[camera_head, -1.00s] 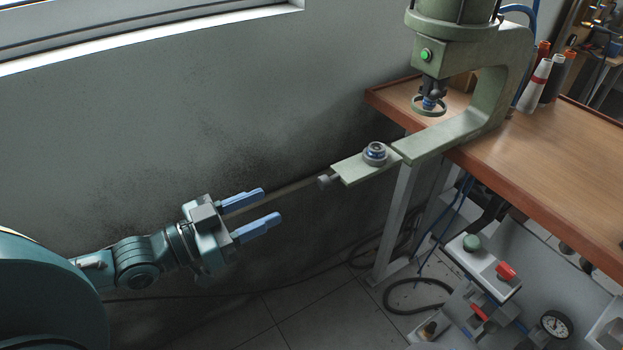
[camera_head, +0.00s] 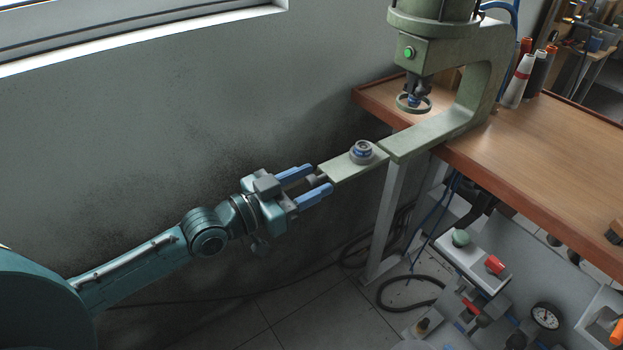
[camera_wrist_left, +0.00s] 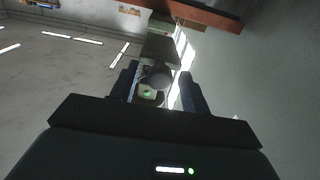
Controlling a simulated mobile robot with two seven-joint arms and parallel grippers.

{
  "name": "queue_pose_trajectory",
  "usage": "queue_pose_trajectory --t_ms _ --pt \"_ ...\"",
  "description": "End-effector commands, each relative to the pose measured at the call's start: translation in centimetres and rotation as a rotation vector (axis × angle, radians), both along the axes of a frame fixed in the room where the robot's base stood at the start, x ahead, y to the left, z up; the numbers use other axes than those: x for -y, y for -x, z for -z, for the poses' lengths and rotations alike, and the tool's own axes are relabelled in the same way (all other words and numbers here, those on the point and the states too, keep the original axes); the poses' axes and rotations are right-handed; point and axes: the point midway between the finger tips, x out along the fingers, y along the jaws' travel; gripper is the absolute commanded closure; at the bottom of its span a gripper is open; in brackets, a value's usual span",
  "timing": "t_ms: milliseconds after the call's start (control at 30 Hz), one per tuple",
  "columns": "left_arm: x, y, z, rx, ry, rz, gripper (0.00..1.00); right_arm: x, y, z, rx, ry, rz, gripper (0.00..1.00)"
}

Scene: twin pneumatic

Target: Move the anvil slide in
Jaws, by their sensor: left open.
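The anvil slide (camera_head: 343,172) is a flat pale-green bar that sticks out from the press (camera_head: 443,125) towards the left. A round metal anvil (camera_head: 362,152) with a blue ring sits on top of it. A grey knob (camera_head: 316,182) is on its outer end. My left gripper (camera_head: 322,178) is open, with its two blue fingers on either side of the knob. In the left wrist view the round knob (camera_wrist_left: 158,77) shows between the fingers, with the slide behind it. I cannot tell whether the fingers touch the knob. My right gripper is not in view.
The press stands at the edge of a wooden table (camera_head: 540,160) with thread cones (camera_head: 518,80). A control box with a green and a red button (camera_head: 470,252) and a gauge (camera_head: 546,316) are below right. A grey wall is behind the arm.

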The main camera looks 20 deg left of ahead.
Motion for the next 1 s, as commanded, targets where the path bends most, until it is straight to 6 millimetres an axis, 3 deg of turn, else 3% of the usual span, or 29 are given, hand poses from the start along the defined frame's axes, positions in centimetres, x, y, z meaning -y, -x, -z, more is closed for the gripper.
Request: queue_pose_trajectory --t_ms 400,1000 --pt "0.54 -0.59 0.05 -0.002 -0.001 0.001 0.54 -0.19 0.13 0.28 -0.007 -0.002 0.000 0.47" --pt "0.51 -0.58 0.02 -0.001 -0.001 0.001 1.00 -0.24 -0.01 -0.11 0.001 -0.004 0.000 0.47"
